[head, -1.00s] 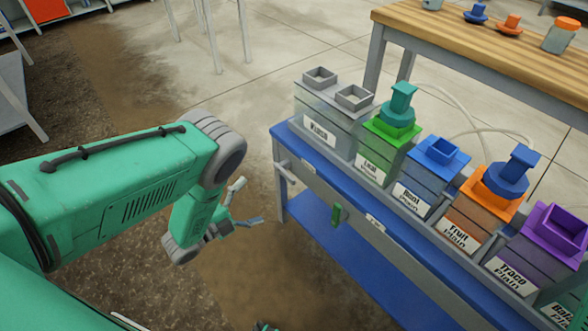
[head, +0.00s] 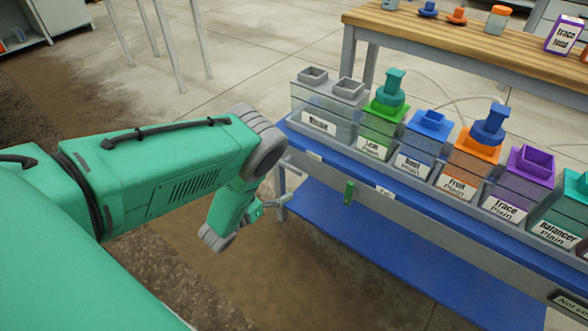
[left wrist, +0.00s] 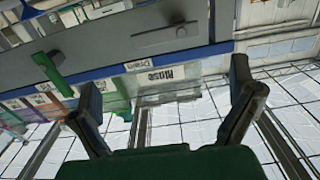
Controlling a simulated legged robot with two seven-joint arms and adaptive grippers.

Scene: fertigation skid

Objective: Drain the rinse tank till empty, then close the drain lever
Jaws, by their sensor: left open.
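The rinse tank (head: 325,112) is a translucent grey box at the left end of the skid, with two square collars on top. Its liquid level cannot be made out. A grey lever (left wrist: 160,41) sits on the front rail beside the "Drain" label (left wrist: 142,65) in the left wrist view, lying roughly along the rail. My left gripper (head: 272,204) is open and empty, in front of the skid's left end. Its two fingers spread wide in the left wrist view (left wrist: 163,82), apart from the lever. My right gripper is not seen.
A green lever (head: 349,193) hangs on the same rail, farther right. Several coloured tanks stand in a row right of the rinse tank. The blue lower shelf (head: 375,240) is bare. A wooden table (head: 450,45) stands behind. The floor left of the skid is clear.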

